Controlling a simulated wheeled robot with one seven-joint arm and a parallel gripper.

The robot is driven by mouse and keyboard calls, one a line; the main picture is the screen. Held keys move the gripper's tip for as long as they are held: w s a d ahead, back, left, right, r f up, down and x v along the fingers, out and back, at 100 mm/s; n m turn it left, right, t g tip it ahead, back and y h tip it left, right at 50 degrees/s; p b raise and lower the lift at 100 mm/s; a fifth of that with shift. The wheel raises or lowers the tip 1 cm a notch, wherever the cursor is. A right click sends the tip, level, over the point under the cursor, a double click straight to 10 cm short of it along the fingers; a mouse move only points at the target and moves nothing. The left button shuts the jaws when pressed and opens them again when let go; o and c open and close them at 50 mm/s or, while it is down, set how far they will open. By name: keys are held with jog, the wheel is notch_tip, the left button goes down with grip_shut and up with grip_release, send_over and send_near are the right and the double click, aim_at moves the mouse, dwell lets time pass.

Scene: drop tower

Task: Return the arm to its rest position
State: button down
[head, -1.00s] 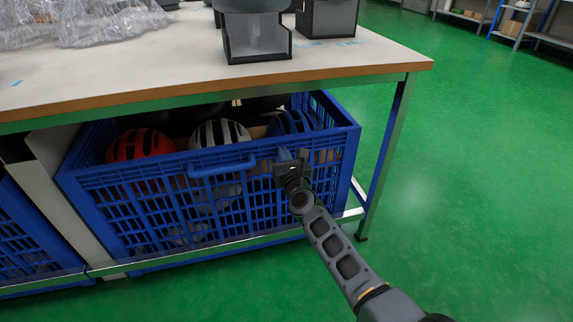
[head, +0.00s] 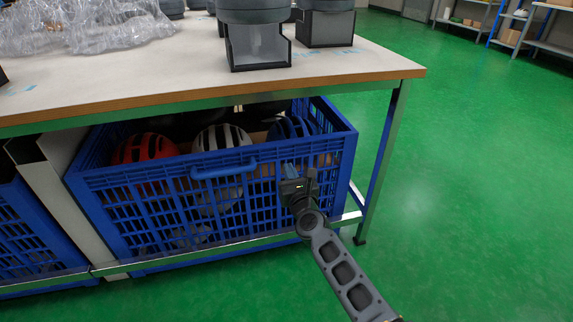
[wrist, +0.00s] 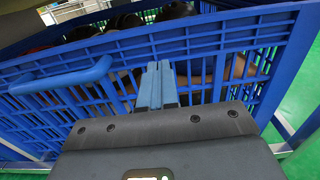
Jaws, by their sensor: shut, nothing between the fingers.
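My gripper (head: 290,171) is in front of the right part of a blue crate's front wall in the head view. In the wrist view my gripper (wrist: 156,72) shows its two blue-grey fingers closed together with nothing between them. The fingers point at the slatted wall of the blue crate (head: 150,200); I cannot tell the exact gap to it. My arm (head: 340,270) reaches up from the bottom of the head view.
The crate stands under a workbench (head: 390,77) and holds a red helmet (head: 145,148), a white helmet (head: 222,138) and a blue helmet (head: 290,128). Dark units (head: 258,45) and clear plastic wrap (head: 85,28) are on the bench. Green floor (head: 470,200) is open at right.

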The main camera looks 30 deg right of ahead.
jog(key=p+v, duration=0.1)
jog(key=v, duration=0.6)
jog(key=shift+s, duration=0.15)
jog(key=shift+a, duration=0.1)
jog(key=s+a+f+n+y, duration=0.1)
jog(key=s+a+n, duration=0.2)
jog(key=s+n, duration=0.55)
jog(key=s+a+f+n+y, duration=0.1)
jog(key=s+a+f+n, duration=0.15)
jog(key=s+n, duration=0.65)
jog(key=s+a+r+n+g+y, duration=0.1)
jog(key=s+a+r+n, duration=0.1)
jog(key=s+r+n, duration=0.5)
jog(key=s+a+r+n+y, duration=0.15)
jog(key=s+n, duration=0.25)
jog(key=s, duration=0.6)
jog(key=s+a+r+n+g+y, duration=0.1)
jog(key=s+a+r+n, duration=0.15)
jog(key=s+n, duration=0.5)
jog(key=s+r+n+p, duration=0.1)
jog(key=s+r+p, duration=0.1)
jog(key=r+p, duration=1)
jog(key=s+r+n+p, duration=0.2)
jog(key=r+p, duration=1.1)
jog(key=r, duration=0.5)
jog(key=shift+s+a+n, duration=0.25)
jog(key=shift+a+n, duration=0.05)
jog(key=shift+r, duration=0.15)
